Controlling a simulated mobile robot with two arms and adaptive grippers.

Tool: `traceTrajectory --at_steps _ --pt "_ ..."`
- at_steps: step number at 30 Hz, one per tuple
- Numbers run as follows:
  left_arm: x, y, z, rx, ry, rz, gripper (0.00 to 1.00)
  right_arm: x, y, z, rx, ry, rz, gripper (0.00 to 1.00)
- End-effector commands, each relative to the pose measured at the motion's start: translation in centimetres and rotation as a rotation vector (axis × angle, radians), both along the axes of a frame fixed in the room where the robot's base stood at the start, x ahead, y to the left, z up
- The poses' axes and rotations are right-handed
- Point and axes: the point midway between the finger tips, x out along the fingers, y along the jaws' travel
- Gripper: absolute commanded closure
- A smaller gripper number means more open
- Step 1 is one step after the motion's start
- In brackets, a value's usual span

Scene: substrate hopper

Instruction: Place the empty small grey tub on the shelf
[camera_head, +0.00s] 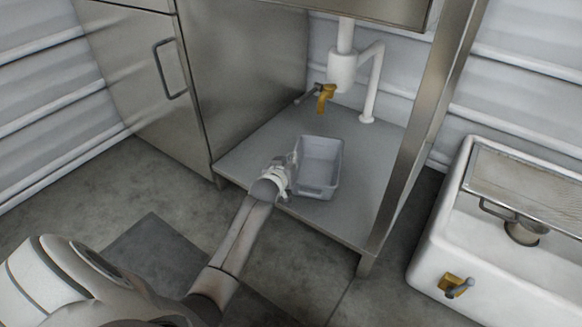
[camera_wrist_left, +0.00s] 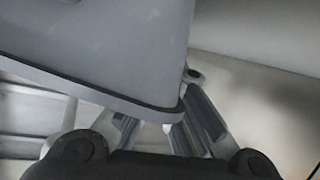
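The small grey tub (camera_head: 318,165) is upright over the grey lower shelf (camera_head: 255,150) of the metal frame, near its front middle. It looks empty. Whether its base touches the shelf is unclear. My left gripper (camera_head: 284,172) is at the tub's left side, shut on its rim and wall. In the left wrist view the tub (camera_wrist_left: 110,45) fills the upper left. One gripper finger is partly hidden behind it, and the other lies along the outside of its wall. My right gripper is not in view.
A metal post (camera_head: 415,135) rises at the shelf's right. A steel cabinet (camera_head: 130,70) is left. A white basin (camera_head: 470,235) with a mesh top stands right. Shelf room is clear left of the tub.

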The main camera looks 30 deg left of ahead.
Motion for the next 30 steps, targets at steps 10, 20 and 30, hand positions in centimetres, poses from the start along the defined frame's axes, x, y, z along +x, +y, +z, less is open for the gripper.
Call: traceTrajectory --at_steps 10,20,30 --pt "0.07 0.02 0.13 0.0 -0.005 0.0 1.0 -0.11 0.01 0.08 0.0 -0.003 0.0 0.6" --pt "-0.01 0.0 -0.28 0.0 0.0 0.0 0.73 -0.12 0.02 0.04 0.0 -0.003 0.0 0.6" --pt "-0.19 -0.06 0.16 0.0 0.001 0.0 0.73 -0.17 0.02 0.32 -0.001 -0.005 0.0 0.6"
